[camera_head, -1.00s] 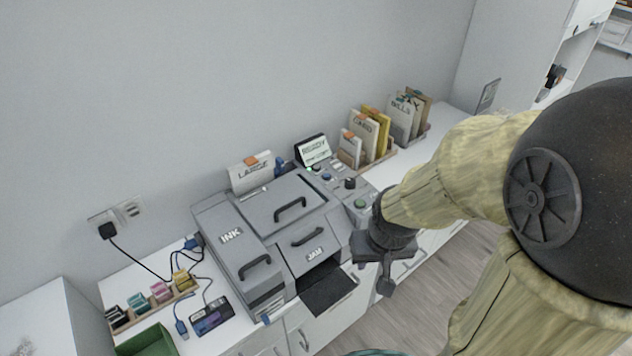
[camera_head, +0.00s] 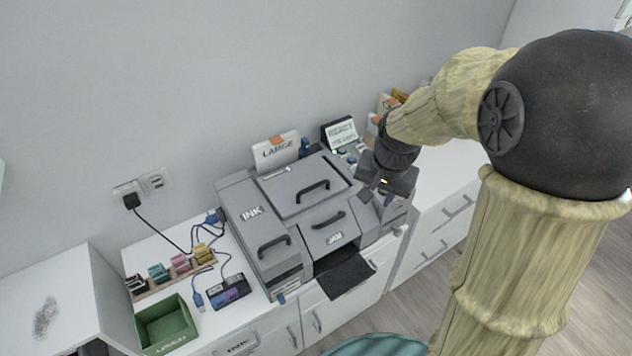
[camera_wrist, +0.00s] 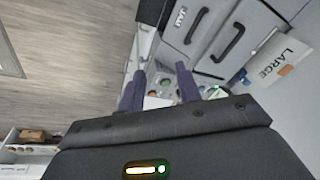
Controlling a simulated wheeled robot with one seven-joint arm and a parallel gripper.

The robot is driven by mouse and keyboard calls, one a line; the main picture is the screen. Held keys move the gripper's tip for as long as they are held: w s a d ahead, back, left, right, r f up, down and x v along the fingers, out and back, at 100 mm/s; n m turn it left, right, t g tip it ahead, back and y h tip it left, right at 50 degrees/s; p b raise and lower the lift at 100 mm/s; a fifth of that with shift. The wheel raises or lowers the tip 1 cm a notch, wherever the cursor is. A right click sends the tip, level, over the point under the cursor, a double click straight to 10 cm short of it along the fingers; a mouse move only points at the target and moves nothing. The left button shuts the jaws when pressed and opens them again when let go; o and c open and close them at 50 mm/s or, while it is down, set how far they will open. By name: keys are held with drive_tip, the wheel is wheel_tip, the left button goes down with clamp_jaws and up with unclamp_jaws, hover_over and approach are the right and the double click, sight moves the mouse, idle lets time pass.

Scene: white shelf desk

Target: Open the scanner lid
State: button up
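The grey printer-scanner (camera_head: 245,195) stands on the white desk. Its flat scanner lid (camera_head: 290,190) lies shut on top, with a black arched handle (camera_head: 313,188). The lid handle also shows in the wrist view (camera_wrist: 229,43), right of the fingers. My gripper (camera_head: 376,197) is over the printer's right end, by the control panel, to the right of the lid and apart from its handle. In the wrist view my gripper (camera_wrist: 158,88) has its two dark fingers spread, with nothing held between them. The gripper hides part of the control panel.
The JAM door (camera_head: 325,232) and INK cover (camera_head: 262,232) carry similar handles. A LARGE envelope (camera_head: 276,150) and a READY display (camera_head: 341,134) stand behind the lid. Ink cartridges (camera_head: 180,263), a cable-connected device (camera_head: 229,291) and a green bin (camera_head: 166,325) lie left.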

sight(315, 185)
drive_tip(key=w+a+r+m, duration=0.3)
drive_tip(key=w+a+m, duration=0.3)
drive_tip(key=w+a, duration=0.5)
drive_tip(key=shift+w+a+r+m+g+y+b, duration=0.15)
drive_tip(key=shift+w+a+m+g+y+b, duration=0.2)
drive_tip(key=shift+w, duration=0.85)
drive_tip(key=w+f, duration=0.1)
drive_tip(key=f, duration=0.4)
drive_tip(key=w+a+f+p, duration=0.1)
drive_tip(key=f, duration=0.5)
drive_tip(key=f+p, duration=0.1)
drive_tip(key=f, duration=0.5)
drive_tip(key=shift+w+a, duration=0.4)
clamp_jaws()
